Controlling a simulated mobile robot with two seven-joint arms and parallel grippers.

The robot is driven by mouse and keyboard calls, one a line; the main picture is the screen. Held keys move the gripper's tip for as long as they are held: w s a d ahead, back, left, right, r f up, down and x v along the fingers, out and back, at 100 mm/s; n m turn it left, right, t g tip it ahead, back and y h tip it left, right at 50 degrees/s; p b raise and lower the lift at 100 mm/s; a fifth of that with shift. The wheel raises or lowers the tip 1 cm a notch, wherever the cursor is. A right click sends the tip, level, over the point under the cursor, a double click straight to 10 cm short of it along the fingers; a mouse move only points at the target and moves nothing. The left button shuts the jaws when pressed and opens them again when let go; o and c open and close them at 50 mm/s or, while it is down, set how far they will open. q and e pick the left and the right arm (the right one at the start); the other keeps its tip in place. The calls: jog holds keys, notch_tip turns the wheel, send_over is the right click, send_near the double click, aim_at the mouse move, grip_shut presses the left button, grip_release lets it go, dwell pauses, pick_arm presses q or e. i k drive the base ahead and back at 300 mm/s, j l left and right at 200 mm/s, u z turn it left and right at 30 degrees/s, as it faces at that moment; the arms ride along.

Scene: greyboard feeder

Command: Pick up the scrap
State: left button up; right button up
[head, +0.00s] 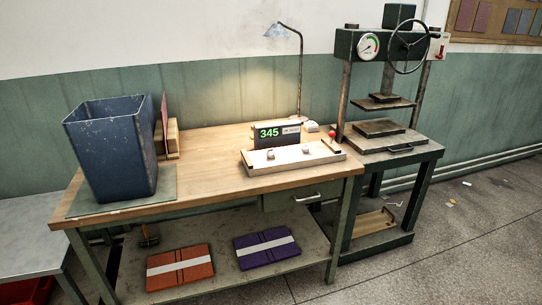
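Small light-coloured scraps lie on the grey floor at the right in the head view. One is a yellowish-white scrap (451,203). Another is a small white scrap (467,184) a little farther back. They are too small to tell their shape or material, and I cannot tell which one is the task's scrap. Neither of my grippers shows in the head view.
A wooden workbench (215,158) carries a dark blue bin (112,148), a lamp (277,31), a display reading 345 (277,133) and a pale tray (320,156). A screw press (400,42) stands right of it. The floor (440,265) at the front right is clear.

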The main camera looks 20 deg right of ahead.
aim_at(270, 154)
jog(key=i+l, duration=0.25)
jog(key=l, duration=0.15)
jog(key=i+l, duration=0.3)
jog(key=l, duration=0.15)
jog(key=i+l, duration=0.25)
jog(key=l, duration=0.15)
jog(key=i+l, duration=0.25)
jog(key=l, duration=0.15)
